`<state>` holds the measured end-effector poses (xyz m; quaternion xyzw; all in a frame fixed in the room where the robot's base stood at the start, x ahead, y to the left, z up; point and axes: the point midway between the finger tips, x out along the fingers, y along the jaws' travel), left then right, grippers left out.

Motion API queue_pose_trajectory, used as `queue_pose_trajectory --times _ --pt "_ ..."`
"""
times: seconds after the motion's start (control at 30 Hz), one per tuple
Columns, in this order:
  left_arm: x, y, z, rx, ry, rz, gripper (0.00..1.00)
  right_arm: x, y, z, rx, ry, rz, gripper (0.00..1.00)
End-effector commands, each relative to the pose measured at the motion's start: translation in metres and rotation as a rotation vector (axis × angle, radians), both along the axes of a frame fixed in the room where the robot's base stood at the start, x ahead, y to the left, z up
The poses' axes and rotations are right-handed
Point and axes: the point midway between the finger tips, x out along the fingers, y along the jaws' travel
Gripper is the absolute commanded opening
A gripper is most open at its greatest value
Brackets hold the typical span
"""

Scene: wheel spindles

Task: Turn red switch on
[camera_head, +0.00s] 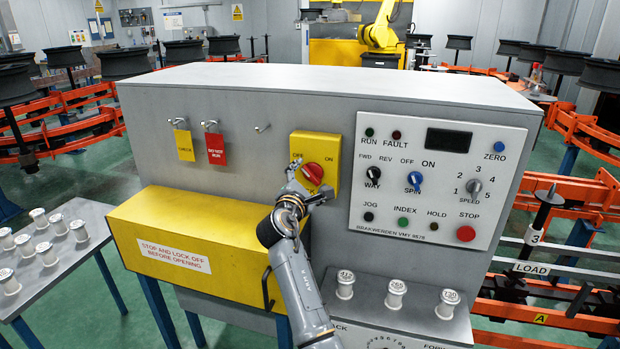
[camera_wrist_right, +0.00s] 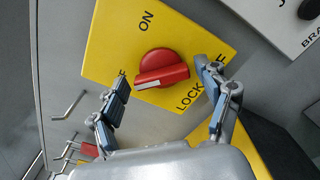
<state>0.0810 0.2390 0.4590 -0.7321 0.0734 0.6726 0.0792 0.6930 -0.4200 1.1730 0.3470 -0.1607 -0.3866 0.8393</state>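The red switch (camera_head: 313,174) is a rotary knob on a yellow plate (camera_head: 328,148) on the cabinet front. The plate reads OFF at upper left and ON at upper right. In the right wrist view the knob (camera_wrist_right: 163,69) shows a pale stripe lying nearly level, away from the ON lettering at the top. My right gripper (camera_head: 312,180) is at the plate with its fingers spread. The fingers also show in the wrist view (camera_wrist_right: 161,75), one on each side of the knob, with visible gaps between them and it. My left gripper is not in view.
A control panel (camera_head: 436,138) with small knobs and buttons is right of the plate. A yellow box cover (camera_head: 180,235) juts out below. White spools (camera_head: 396,293) stand on a grey ledge.

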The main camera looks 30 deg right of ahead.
Motion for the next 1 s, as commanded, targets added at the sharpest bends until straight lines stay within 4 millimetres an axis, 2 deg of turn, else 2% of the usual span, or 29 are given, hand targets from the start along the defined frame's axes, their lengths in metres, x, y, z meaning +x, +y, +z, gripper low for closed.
queue_pose_trajectory --times 0.03,0.17,0.2,0.57,1.0 --pt "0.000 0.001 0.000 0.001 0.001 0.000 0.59 0.000 0.000 0.000 0.000 0.000 0.000 0.59" --pt "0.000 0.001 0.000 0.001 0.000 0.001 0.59 0.000 0.000 0.000 0.000 0.000 0.000 0.32" --pt "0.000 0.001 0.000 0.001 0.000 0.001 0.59 0.000 0.000 0.000 0.000 0.000 0.000 0.29" --pt "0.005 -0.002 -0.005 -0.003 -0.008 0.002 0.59 0.000 -0.001 -0.001 0.038 -0.045 -0.001 0.29" --pt "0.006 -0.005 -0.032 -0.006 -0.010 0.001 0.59 0.000 -0.001 -0.003 0.262 -0.310 0.000 0.29"
